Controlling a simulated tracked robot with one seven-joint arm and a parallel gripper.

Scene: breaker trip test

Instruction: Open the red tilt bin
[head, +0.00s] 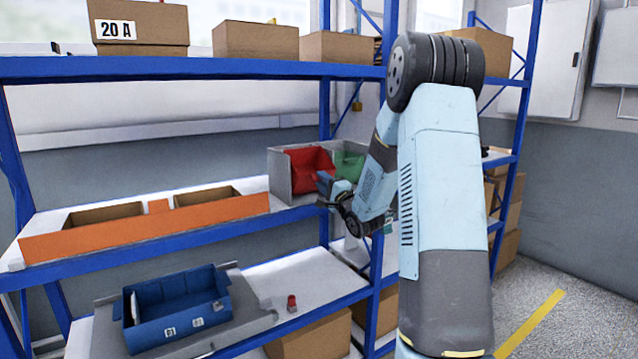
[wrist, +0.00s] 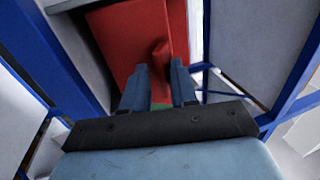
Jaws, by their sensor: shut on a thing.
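The red tilt bin (head: 308,168) sits in a grey housing (head: 278,176) on the middle shelf, to the left of a green bin (head: 349,164). Its red body looks tilted, leaning out toward the front of the housing. My gripper (head: 326,188) is at the bin's lower right front. In the wrist view the red bin (wrist: 125,45) fills the upper middle, and a red raised handle (wrist: 160,57) runs down between the two blue fingers of my gripper (wrist: 159,84). The gripper is shut on this handle. The fingertips' exact contact is partly hidden.
An orange-fronted tray (head: 150,229) lies left on the same shelf. Below are a blue bin (head: 175,305) and a small red item (head: 292,303). A blue rack upright (head: 378,255) stands close to my arm. Cardboard boxes (head: 255,41) line the top shelf.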

